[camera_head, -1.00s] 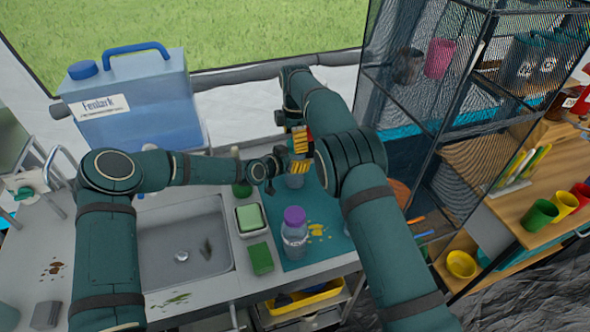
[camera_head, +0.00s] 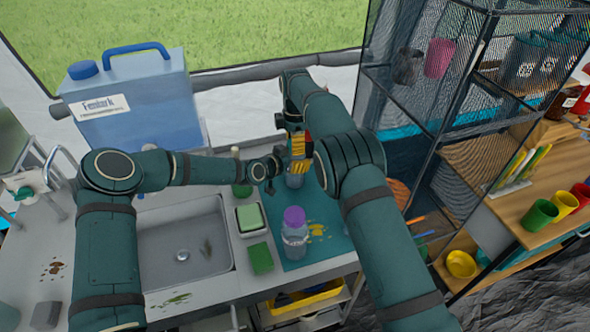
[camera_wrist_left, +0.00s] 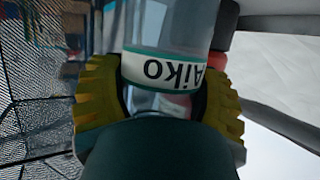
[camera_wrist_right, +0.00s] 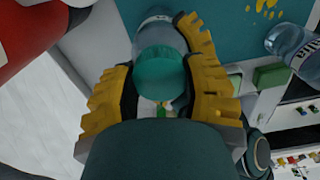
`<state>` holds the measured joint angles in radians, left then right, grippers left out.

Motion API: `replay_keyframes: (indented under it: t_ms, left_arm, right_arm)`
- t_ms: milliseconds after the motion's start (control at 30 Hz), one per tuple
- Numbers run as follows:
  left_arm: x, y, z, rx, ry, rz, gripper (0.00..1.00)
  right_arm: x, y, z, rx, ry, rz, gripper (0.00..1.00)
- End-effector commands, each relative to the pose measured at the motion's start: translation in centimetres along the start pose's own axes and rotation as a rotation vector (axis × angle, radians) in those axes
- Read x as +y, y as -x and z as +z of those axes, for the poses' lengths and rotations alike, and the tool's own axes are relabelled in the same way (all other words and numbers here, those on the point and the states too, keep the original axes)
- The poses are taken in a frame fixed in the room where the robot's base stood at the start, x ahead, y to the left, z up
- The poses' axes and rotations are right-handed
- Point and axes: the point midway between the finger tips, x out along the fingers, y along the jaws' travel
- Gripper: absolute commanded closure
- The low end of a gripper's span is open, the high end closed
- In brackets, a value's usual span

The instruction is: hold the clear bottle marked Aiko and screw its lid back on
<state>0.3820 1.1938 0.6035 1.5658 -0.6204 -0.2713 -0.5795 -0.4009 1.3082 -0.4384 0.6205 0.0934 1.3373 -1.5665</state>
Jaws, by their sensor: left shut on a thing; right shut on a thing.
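The clear Aiko bottle (camera_wrist_left: 165,45) stands in the left wrist view with its label upside down in the picture. My left gripper (camera_wrist_left: 158,100) is shut around its body, one yellow-padded finger on each side. In the head view the bottle (camera_head: 295,181) is mostly hidden under my right gripper (camera_head: 299,160); my left gripper (camera_head: 272,168) reaches it from the left. In the right wrist view the teal lid (camera_wrist_right: 158,72) is between the fingers of my right gripper (camera_wrist_right: 160,85), at the top of the bottle (camera_wrist_right: 155,28). Whether its threads are engaged is hidden.
A second clear bottle with a purple lid (camera_head: 295,218) stands on the teal mat (camera_head: 325,250), nearer the front. A green sponge (camera_head: 261,258) and the sink (camera_head: 160,250) lie to the left. A mesh shelf (camera_head: 425,130) stands at the right.

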Motion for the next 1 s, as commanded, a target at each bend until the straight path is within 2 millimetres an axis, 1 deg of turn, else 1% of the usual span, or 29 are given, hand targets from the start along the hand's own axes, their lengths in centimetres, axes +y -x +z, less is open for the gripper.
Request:
replay_keyframes:
  t_ms: [100,200,467,500,567,600,867,967,1000]
  left_arm:
    - [-0.03,0.0,-0.03,0.001,0.0,-0.001,1.0]
    - [-0.03,0.0,-0.03,0.001,0.0,-0.001,1.0]
    - [-0.03,0.0,-0.03,0.001,0.0,-0.001,1.0]
    - [-0.03,0.0,-0.03,0.001,0.0,-0.001,1.0]
    - [-0.03,0.0,-0.03,0.001,0.0,-0.001,1.0]
    - [-0.03,0.0,-0.03,0.001,0.0,-0.001,1.0]
    - [-0.01,-0.01,-0.03,0.001,0.0,0.0,1.0]
    - [-0.01,0.0,-0.03,0.001,0.0,0.0,1.0]
    - [-0.01,0.0,-0.03,0.001,0.0,0.0,1.0]
  right_arm:
    - [-0.01,0.0,0.0,0.001,-0.117,-0.001,0.96]
    - [-0.01,0.01,-0.02,0.001,-0.179,-0.001,0.96]
    - [-0.01,0.01,-0.02,0.001,-0.193,-0.001,0.96]
    - [-0.01,0.01,-0.03,0.001,-0.193,-0.001,0.47]
    - [-0.01,0.01,-0.03,0.001,-0.192,-0.001,0.26]
    - [-0.01,0.01,-0.04,0.001,-0.192,-0.001,0.24]
    - [0.0,0.02,-0.02,0.001,-0.191,0.0,0.24]
    - [0.04,0.54,-0.03,0.002,-0.191,0.002,0.24]
    - [0.06,0.99,-0.03,0.002,-0.191,0.002,0.24]
